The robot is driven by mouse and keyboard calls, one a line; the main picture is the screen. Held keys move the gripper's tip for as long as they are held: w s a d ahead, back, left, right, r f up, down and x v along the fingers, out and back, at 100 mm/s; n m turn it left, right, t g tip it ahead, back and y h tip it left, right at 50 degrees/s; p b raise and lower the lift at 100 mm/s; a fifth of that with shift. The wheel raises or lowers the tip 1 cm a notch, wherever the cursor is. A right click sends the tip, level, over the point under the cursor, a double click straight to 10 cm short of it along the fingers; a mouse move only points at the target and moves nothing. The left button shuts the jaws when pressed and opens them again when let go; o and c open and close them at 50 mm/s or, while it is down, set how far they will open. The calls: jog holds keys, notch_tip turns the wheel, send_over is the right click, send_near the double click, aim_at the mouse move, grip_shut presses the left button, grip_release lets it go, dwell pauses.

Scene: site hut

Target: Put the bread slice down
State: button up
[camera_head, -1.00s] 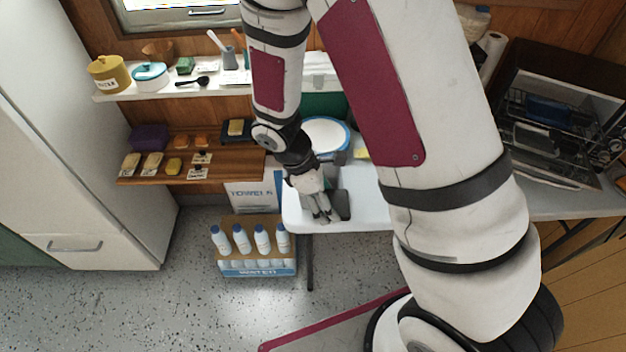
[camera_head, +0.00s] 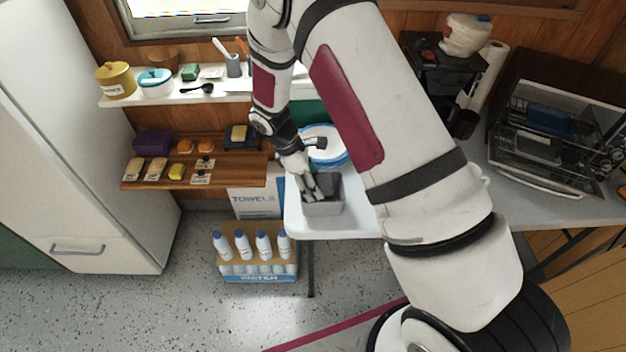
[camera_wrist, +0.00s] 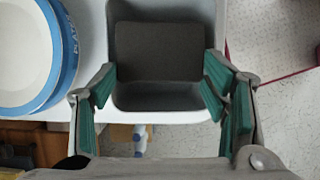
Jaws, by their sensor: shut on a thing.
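My gripper (camera_head: 311,188) is over a grey bin (camera_head: 322,210) at the left end of the white table. In the wrist view its green-padded fingers (camera_wrist: 160,68) are shut on the opposite edges of a flat, square, dull grey-brown piece, which I take to be the bread slice (camera_wrist: 160,50). The slice lies across the bin's opening in that view. I cannot tell whether it touches the bin's floor. In the head view the slice cannot be made out among my fingers and the bin.
A blue-rimmed white plate (camera_head: 325,145) lies right behind the bin, left of it in the wrist view (camera_wrist: 25,50). A wooden shelf with food (camera_head: 180,182) is to the left.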

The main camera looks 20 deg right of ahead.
jog(key=shift+f, duration=0.3)
jog(key=shift+s+f, duration=0.1)
jog(key=shift+f, duration=0.15)
jog(key=shift+c, duration=0.4)
jog(key=shift+f+b, duration=0.25)
jog(key=shift+b, duration=0.1)
jog(key=c, duration=0.4)
jog(key=o, duration=1.5)
jog(key=shift+f, duration=0.1)
jog(key=shift+o, duration=0.2)
